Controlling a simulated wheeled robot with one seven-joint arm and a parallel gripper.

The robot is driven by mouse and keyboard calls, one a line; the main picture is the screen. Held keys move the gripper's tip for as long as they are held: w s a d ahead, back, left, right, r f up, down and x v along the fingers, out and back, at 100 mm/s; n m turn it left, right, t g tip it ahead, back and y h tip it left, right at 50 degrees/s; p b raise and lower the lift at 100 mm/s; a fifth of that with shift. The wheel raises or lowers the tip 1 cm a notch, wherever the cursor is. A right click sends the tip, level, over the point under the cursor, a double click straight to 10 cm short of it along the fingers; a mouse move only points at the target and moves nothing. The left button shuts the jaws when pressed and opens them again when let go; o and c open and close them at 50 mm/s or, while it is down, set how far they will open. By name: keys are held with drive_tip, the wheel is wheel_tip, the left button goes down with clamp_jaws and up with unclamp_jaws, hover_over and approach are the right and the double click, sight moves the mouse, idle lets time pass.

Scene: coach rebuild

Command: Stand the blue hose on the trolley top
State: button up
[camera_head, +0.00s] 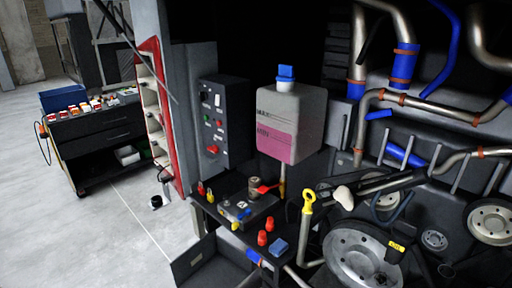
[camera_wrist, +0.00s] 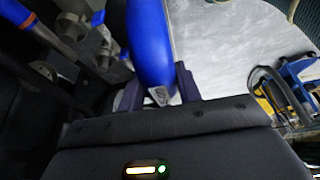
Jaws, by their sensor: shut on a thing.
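A blue hose (camera_wrist: 150,42) is between the two dark fingers of my gripper (camera_wrist: 158,88) in the wrist view. The fingers are shut on its near end, which shows a small pale label, and its far end runs out of the top of the picture. My gripper cannot be made out in the head view. The black trolley (camera_head: 108,132) stands on the grey floor at the left of the head view. Its top carries a blue bin (camera_head: 62,98) and several small red, white and yellow items (camera_head: 85,107).
The engine bay fills the right of the head view, with metal pipes, blue hoses (camera_head: 407,62) and a large wheel (camera_head: 362,258). A low dark bench (camera_head: 232,222) holds small parts. A red-edged rack (camera_head: 152,100) stands beside the trolley. Floor (camera_head: 125,215) in front of the trolley is mostly clear.

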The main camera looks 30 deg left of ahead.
drive_tip(key=w+a+m+t+h, duration=0.2)
drive_tip(key=w+a+m, duration=0.5)
drive_tip(key=a, duration=0.3)
drive_tip(key=w+a+m+t+h+p, duration=0.1)
drive_tip(key=w+a+m+h, duration=0.2)
drive_tip(key=w+a+m, duration=0.3)
drive_tip(key=a+m, duration=0.1)
drive_tip(key=a, duration=0.4)
drive_tip(key=shift+w+a+m+t, duration=0.25)
drive_tip(key=shift+w+m+t, duration=0.1)
drive_tip(key=shift+m+t, duration=0.05)
drive_tip(key=shift+a, duration=0.1)
